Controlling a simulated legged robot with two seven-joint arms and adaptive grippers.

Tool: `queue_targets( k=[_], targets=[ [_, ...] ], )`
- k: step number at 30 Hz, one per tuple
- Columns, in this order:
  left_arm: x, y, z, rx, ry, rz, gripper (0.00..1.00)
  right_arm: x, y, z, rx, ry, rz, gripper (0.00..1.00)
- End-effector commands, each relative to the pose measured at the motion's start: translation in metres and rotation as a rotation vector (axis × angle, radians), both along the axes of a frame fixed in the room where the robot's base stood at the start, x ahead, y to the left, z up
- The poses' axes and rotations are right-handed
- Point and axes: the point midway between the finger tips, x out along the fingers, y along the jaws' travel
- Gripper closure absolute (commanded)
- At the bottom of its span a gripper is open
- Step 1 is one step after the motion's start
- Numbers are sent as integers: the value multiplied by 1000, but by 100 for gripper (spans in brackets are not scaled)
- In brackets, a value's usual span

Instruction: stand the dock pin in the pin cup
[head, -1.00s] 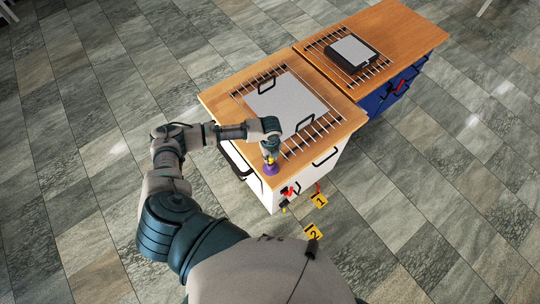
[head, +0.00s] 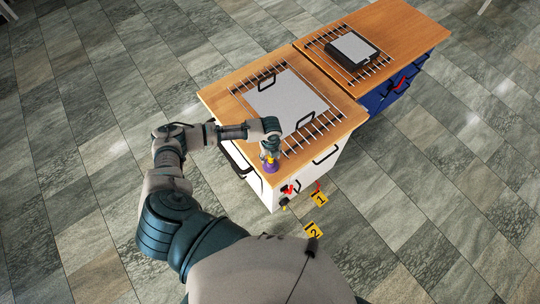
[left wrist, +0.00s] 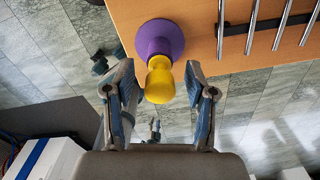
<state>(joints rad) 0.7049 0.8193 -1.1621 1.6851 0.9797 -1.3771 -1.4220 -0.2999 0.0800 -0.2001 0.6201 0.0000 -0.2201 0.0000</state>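A yellow pin (left wrist: 160,80), which I take as the dock pin, stands at the middle of a purple round cup (left wrist: 158,32) in the left wrist view. How deep it sits is hidden. The cup (head: 270,170) is at the near left corner of the wooden top of the white cabinet. My left gripper (left wrist: 160,82) is open, with one finger on each side of the pin and a visible gap on both sides. In the head view the gripper (head: 270,155) is over the cup and partly hides the pin.
The wooden top (head: 213,100) carries metal bars and a grey plate (head: 285,98) with black handles, close beside the cup. A blue cabinet (head: 378,100) with a black and grey block (head: 352,48) stands behind. Yellow tags (head: 319,199) lie near the white cabinet.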

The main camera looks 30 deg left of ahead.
Motion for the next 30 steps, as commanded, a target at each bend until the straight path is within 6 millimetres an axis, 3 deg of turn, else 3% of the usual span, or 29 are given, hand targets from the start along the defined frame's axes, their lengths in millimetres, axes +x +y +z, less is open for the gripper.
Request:
queue_targets(
  k=[8, 11, 21, 30],
  targets=[
    [0, 0, 6, -1, -1, 0, 45, 0, -1, 0, 1, 0, 0, 60],
    [1, 0, 20, -1, -2, 0, 45, 0, -1, 0, 1, 0, 0, 60],
    [1, 1, 93, -1, -3, 0, 45, 0, -1, 0, 1, 0, 0, 60],
    [0, 1, 119, -1, 0, 0, 45, 0, 0, 0, 1, 0, 0, 60]
  ],
)
